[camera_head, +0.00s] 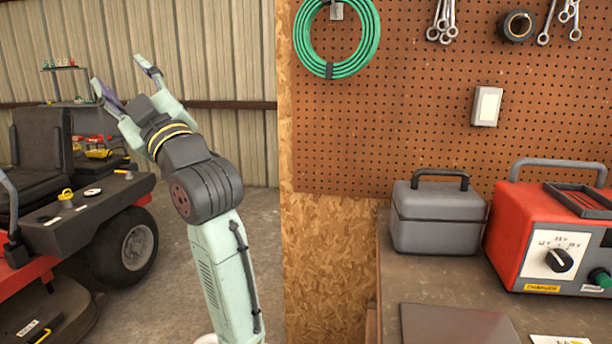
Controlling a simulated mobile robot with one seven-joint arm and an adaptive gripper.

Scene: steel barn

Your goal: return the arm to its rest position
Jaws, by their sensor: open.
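My arm rises from the bottom of the view, left of the middle, and bends up and to the left. My gripper (122,76) is at its upper end, pointing up and left, with its two fingers spread wide apart. Nothing is between the fingers. It is clear of the bench and in front of the ribbed metal wall. The lower part of the arm runs out of the picture.
A red riding mower (75,215) stands at the left, behind the arm. At the right, a bench (395,290) bears a grey toolbox (437,222) and a red charger (530,225). A pegboard (420,120) with a green hose (372,50) hangs behind. Open floor shows beside the arm.

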